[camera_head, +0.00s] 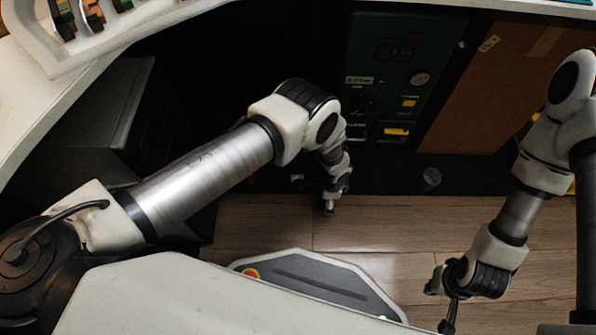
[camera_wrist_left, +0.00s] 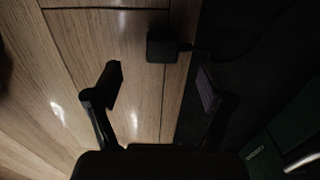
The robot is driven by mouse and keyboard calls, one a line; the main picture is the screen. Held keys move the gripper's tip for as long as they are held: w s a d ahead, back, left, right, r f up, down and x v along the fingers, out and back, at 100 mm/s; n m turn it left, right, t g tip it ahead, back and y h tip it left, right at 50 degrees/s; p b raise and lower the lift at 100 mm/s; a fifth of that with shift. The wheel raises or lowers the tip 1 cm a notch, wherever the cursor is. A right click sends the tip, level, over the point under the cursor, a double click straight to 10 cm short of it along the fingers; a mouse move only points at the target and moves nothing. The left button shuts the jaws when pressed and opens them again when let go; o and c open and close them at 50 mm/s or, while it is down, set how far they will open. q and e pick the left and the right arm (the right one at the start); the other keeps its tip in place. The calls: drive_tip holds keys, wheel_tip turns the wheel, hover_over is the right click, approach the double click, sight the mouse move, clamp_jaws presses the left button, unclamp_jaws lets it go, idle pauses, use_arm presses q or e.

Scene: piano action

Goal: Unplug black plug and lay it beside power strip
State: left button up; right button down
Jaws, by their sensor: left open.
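A black block that looks like the plug (camera_wrist_left: 162,45) lies on the wooden floor in the left wrist view, at the edge of a dark area. A dark cord seems to run from it to the right. My left gripper (camera_wrist_left: 160,80) is open, with the block ahead of the gap between its fingers and apart from them. In the head view my left gripper (camera_head: 329,205) points down near the floor, and I cannot pick out the plug there. My right gripper (camera_head: 447,306) hangs at lower right, away from the plug; its jaw state is unclear. I cannot make out the power strip.
A dark green cabinet with a gauge (camera_head: 420,79) and a brown panel (camera_head: 497,75) stand at the back. Bare wooden floor (camera_head: 400,232) lies between my grippers. A white curved table (camera_head: 115,48) is at upper left.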

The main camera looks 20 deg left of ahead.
wheel_tip(320, 180, up, 6)
drive_tip(key=p, duration=0.4)
use_arm(q)
drive_tip(key=r+b, duration=0.1)
drive_tip(key=b, duration=0.1)
drive_tip(key=a+r+b, duration=0.1)
drive_tip(key=b, duration=0.1)
drive_tip(key=w+a+r+b, duration=0.1)
drive_tip(key=r+b, duration=0.1)
drive_tip(key=b, duration=0.1)
drive_tip(key=w+a+b, duration=0.1)
drive_tip(key=a, duration=0.2)
drive_tip(key=w+a+b, duration=0.1)
drive_tip(key=a, duration=0.2)
drive_tip(key=w+a+r, duration=0.1)
drive_tip(key=w+a, duration=0.1)
drive_tip(key=a, duration=0.1)
drive_tip(key=shift+b, duration=0.4)
drive_tip(key=shift+w+a, duration=0.1)
drive_tip(key=shift+a, duration=0.3)
use_arm(e)
wheel_tip(320, 180, down, 10)
drive_tip(key=shift+f, duration=0.15)
